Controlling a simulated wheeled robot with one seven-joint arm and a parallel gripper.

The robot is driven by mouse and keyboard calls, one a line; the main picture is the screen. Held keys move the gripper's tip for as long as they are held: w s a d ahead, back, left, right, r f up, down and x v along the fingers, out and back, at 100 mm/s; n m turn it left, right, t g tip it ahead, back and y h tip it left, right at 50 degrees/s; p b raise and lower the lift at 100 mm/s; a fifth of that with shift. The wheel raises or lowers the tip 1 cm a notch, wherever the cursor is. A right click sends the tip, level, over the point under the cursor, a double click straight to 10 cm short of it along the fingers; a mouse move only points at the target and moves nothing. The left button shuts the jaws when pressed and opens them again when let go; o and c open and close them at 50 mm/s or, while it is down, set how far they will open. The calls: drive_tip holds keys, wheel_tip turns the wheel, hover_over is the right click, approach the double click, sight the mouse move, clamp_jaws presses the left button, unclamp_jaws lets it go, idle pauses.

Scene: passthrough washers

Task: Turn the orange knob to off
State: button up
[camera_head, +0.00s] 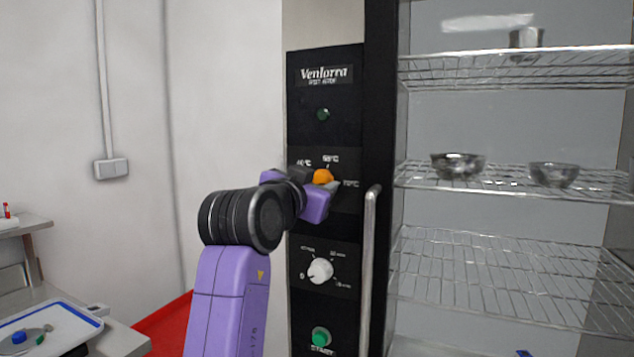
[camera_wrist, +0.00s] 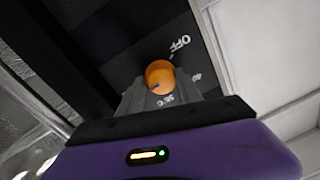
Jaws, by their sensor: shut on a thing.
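The orange knob (camera_head: 323,176) sits on the black control panel (camera_head: 325,130), between the temperature marks. My gripper (camera_head: 328,186) is at the knob and partly covers it in the head view. In the wrist view the orange knob (camera_wrist: 160,75) shows at the tips of my gripper (camera_wrist: 160,92), which is shut on it. A dark mark on the knob points towards the lower left there. The word OFF (camera_wrist: 180,43) is printed at the upper right of the knob in the wrist view. In the head view the OFF mark is hidden behind my arm.
A white knob (camera_head: 320,271) and a green START button (camera_head: 321,337) sit lower on the panel. A vertical metal handle (camera_head: 369,270) stands close to the right of my gripper. Wire shelves (camera_head: 500,180) with metal bowls are further right. A tray (camera_head: 50,325) lies on a table at left.

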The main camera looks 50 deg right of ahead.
drive_tip(key=n+p, duration=0.1)
drive_tip(key=n, duration=0.1)
drive_tip(key=n+p, duration=0.2)
drive_tip(key=r+n+p, duration=0.1)
drive_tip(key=n+p, duration=0.1)
drive_tip(key=shift+w+a, duration=0.15)
drive_tip(key=shift+w, duration=0.1)
drive_tip(key=n+g+p, duration=0.1)
drive_tip(key=n+p, duration=0.2)
drive_tip(key=n, duration=0.5)
drive_tip(key=f+n+p, duration=0.1)
drive_tip(key=n+p, duration=0.2)
drive_tip(key=n, duration=0.5)
drive_tip(key=f+n+g+p, duration=0.1)
drive_tip(key=n+p, duration=0.2)
drive_tip(key=n, duration=0.4)
drive_tip(key=shift+w+n+g+h, duration=0.15)
drive_tip(key=shift+n+g+h, duration=0.15)
drive_tip(key=shift+n, duration=0.1)
drive_tip(key=n, duration=0.5)
drive_tip(key=shift+r+p, duration=0.15)
drive_tip(key=shift+p, duration=0.15)
clamp_jaws()
drive_tip(key=n, duration=0.4)
drive_tip(key=shift+s+r+n+h, duration=0.2)
drive_tip(key=shift+n+h, duration=0.1)
drive_tip(key=shift+n, duration=0.1)
drive_tip(key=shift+r, duration=0.1)
